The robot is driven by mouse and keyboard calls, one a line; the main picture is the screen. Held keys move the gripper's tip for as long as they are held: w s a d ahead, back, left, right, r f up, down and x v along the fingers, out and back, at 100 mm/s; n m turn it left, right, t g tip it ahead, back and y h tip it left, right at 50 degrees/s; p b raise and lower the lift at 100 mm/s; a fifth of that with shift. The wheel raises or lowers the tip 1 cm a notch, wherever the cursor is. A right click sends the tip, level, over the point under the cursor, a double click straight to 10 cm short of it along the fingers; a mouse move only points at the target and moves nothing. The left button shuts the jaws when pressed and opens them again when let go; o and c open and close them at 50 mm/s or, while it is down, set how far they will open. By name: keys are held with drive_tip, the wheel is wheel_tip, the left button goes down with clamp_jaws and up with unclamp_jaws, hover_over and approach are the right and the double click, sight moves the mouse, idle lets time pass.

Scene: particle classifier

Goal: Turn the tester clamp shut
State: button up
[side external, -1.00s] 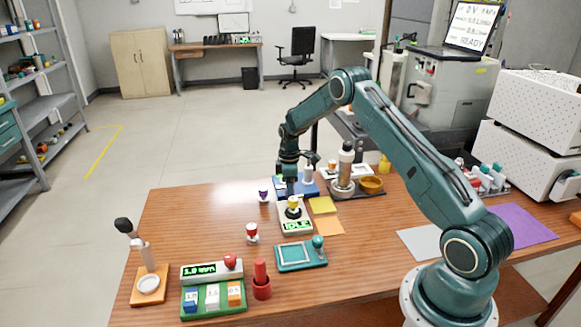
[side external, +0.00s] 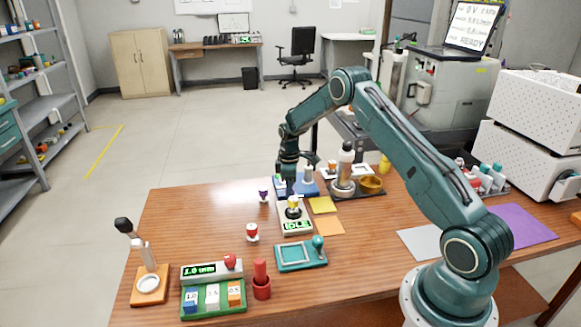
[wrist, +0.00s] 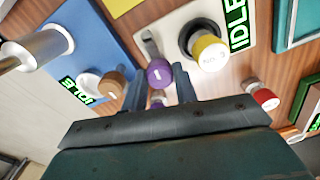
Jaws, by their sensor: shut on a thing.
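The tester (side external: 296,227) is a pale box on the wooden table, with a green IDLE display (wrist: 239,22) on it. A yellow-capped sample (wrist: 208,51) marked NO. 3 stands upright in its dark ring. Beside the ring is a short grey clamp lever (wrist: 151,44) with a purple round end (wrist: 158,73). My gripper (wrist: 159,88) is shut on this lever end, with a finger on each side of it. In the side external view my gripper (side external: 289,187) is low at the tester's far end, where it hides the lever.
A purple-capped sample (side external: 264,195) and a red-capped sample (side external: 252,232) stand left of the tester. A blue station (wrist: 88,32) with another IDLE display lies behind. A teal frame (side external: 300,256) is in front. Yellow and orange sheets (side external: 322,205) lie to the right.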

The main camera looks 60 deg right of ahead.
drive_tip(key=m, duration=0.3)
drive_tip(key=shift+m, duration=0.4)
drive_tip(key=m, duration=1.3)
idle(0.3)
drive_tip(key=o, duration=1)
drive_tip(key=shift+r, duration=0.1)
wheel_tip(320, 180, up, 14)
drive_tip(key=shift+f, duration=0.15)
